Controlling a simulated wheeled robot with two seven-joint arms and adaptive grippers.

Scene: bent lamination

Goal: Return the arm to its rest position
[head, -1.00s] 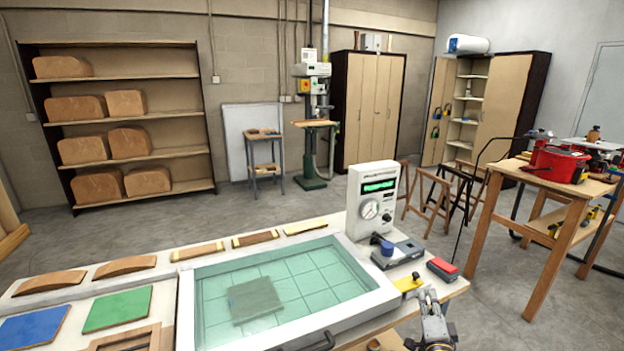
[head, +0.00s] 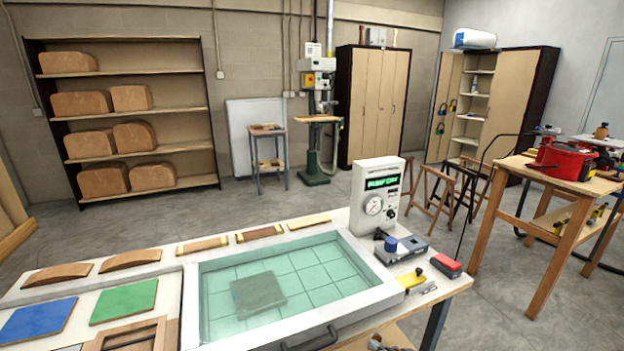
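Neither of my grippers shows in the head view, and no part of my arms can be made out over the bench. The press bed (head: 372,302) has a white frame with a translucent green sheet over it. A dull grey-green square piece (head: 258,294) shows under the sheet, left of its middle. The control box (head: 377,197) with a dial and a lit green display stands upright at the bed's far right corner.
On the bench are a yellow-handled tool (head: 411,280), a red-topped block (head: 446,265), curved wood pieces (head: 131,260), a blue square (head: 38,319) and a green square (head: 124,301). A wooden table (head: 548,186) with red tools stands right. Floor shows between them.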

